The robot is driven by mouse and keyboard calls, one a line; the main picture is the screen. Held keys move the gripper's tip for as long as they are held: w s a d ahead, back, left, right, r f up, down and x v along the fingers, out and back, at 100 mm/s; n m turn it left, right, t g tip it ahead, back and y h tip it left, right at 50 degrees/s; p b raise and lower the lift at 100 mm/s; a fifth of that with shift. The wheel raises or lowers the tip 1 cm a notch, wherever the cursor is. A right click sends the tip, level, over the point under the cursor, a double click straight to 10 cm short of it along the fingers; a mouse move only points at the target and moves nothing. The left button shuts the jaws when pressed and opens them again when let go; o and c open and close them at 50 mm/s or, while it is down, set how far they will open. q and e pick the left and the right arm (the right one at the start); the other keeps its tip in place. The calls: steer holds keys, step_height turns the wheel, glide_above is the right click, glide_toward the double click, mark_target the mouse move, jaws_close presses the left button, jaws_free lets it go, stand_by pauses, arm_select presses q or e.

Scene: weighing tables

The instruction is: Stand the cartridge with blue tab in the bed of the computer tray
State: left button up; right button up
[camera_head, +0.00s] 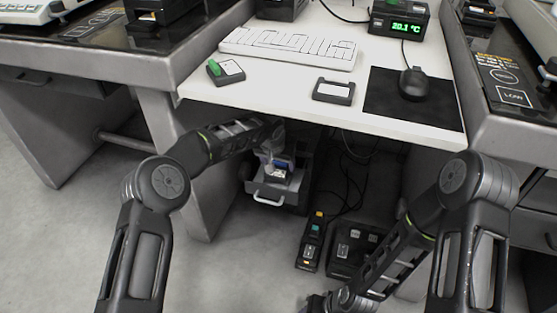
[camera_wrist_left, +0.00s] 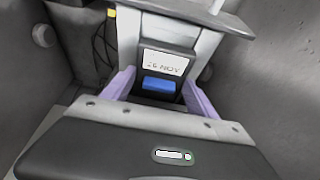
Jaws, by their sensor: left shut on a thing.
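My left gripper (camera_head: 276,160) is under the desk, shut on the cartridge with blue tab (camera_head: 277,174). In the left wrist view the cartridge (camera_wrist_left: 163,68) shows a white label reading "26 NOV" and a blue tab, between two pale purple fingers (camera_wrist_left: 158,92). The computer tray (camera_head: 270,199), with a light handle at its front, is pulled out below the desk. The cartridge is at or just above the tray; I cannot tell whether it touches the bed. The tray's grey walls (camera_wrist_left: 128,32) flank it in the wrist view. My right gripper (camera_head: 318,304) is low at the bottom edge, its jaws unclear.
On the white desk (camera_head: 300,98) are a cartridge with green tab (camera_head: 226,71), a dark cartridge with a pale label (camera_head: 333,91), a keyboard (camera_head: 290,48) and a mouse (camera_head: 413,84). A power strip (camera_head: 312,242), a black box (camera_head: 352,248) and cables lie on the floor right of the tray.

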arm_select(q)
steer(key=shift+d+f, duration=0.1)
steer(key=shift+f, duration=0.65)
steer(key=shift+s+f+b, duration=0.15)
steer(key=shift+f+b, duration=0.25)
steer(key=shift+b, duration=0.15)
stand_by(1.5)
steer(key=o, duration=1.6)
steer(key=shift+o, duration=0.2)
steer(key=shift+o, duration=0.7)
steer(key=shift+r, duration=0.1)
